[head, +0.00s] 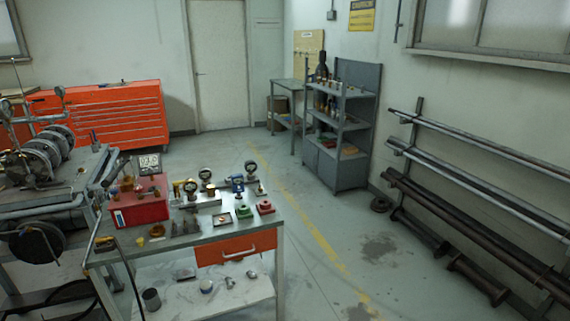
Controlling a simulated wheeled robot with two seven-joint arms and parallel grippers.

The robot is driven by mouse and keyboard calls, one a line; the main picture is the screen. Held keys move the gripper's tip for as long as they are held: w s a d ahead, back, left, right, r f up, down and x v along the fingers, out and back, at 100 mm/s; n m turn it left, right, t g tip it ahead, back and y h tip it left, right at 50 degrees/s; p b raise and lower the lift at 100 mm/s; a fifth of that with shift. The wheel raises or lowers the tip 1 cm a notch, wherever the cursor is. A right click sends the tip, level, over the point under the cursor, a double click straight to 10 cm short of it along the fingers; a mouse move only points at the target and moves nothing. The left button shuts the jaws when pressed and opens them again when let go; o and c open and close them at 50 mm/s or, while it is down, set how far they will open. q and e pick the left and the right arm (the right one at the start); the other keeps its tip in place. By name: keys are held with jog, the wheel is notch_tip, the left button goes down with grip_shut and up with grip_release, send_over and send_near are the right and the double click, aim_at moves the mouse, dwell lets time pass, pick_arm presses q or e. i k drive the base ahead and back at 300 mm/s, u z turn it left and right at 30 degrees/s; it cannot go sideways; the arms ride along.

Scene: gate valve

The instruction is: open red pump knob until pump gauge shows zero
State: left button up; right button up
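A red box-shaped pump (140,208) stands on the left part of the metal workbench (215,235). A gauge (150,163) with a pale face sits above the back of the pump. Its needle and reading are too small to tell. Small brass-coloured fittings show on top of the pump, but I cannot make out which part is the knob. Neither of my grippers is in view, and nothing of mine touches the pump.
Round gauges (205,174), a blue fitting (238,184), and green (244,212) and red (265,207) parts crowd the bench to the right of the pump. Machinery with discs (55,145) stands close on the left. The floor (340,230) right of the bench is mostly clear.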

aim_at(138, 189)
jog(key=z, duration=0.6)
jog(key=i, duration=0.75)
jog(key=u, duration=0.55)
jog(key=i, duration=0.7)
jog(key=u, duration=0.75)
